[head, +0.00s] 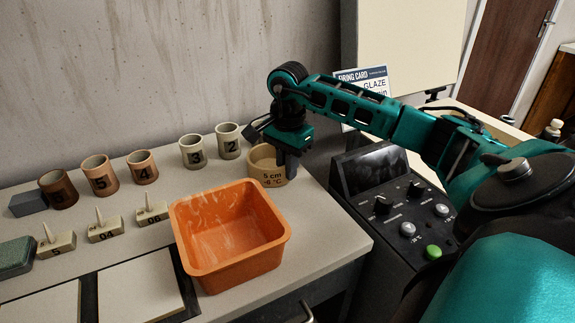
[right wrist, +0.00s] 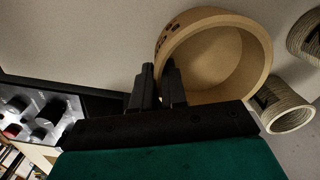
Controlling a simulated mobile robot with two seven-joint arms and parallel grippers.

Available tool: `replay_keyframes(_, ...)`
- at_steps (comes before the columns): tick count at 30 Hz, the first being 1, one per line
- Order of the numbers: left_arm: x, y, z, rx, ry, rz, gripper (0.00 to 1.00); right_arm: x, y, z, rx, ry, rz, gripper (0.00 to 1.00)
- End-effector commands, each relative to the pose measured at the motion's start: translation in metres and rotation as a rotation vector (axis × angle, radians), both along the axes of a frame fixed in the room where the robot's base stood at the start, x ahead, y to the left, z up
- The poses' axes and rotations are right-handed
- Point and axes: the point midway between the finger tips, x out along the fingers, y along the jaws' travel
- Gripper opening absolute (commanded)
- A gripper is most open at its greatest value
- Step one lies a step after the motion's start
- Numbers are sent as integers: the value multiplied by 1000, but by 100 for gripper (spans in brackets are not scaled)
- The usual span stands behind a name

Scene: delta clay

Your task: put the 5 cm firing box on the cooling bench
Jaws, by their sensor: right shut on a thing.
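The firing box (head: 271,178) is a round tan tub marked "5 cm -6 °C". It is at the right end of the pale worktop, behind the orange bin. My right gripper (head: 288,168) points down at its right side and is shut on its wall. In the right wrist view the fingers (right wrist: 157,88) pinch the rim of the open, empty-looking box (right wrist: 262,62). I cannot tell whether its base touches the worktop. My left gripper is not in view. No surface in view is clearly marked as the cooling bench.
An orange bin (head: 282,246) stands just in front of the box. Numbered cups (head: 228,141) line the back of the worktop (head: 335,235), with small cone blocks (head: 104,230) before them. A dark control panel (head: 383,218) stands right. A firing card (head: 374,84) is behind my arm.

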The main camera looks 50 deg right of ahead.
Motion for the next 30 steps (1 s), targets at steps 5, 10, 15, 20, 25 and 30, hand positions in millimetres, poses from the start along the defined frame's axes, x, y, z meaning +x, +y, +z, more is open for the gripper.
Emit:
replay_keyframes(5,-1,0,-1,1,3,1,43,1,0,2,-1,-3,-1,0)
replay_keyframes(10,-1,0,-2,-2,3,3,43,0,0,-1,-1,-2,-1,16)
replay_keyframes(15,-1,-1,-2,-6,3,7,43,0,0,-1,-1,-2,-1,32)
replay_keyframes(20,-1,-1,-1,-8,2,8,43,0,0,-1,-1,-2,-1,38)
replay_keyframes(25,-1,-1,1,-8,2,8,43,1,0,2,-1,-2,-1,38)
replay_keyframes(30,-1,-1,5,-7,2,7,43,1,-1,23,-2,-6,-1,38)
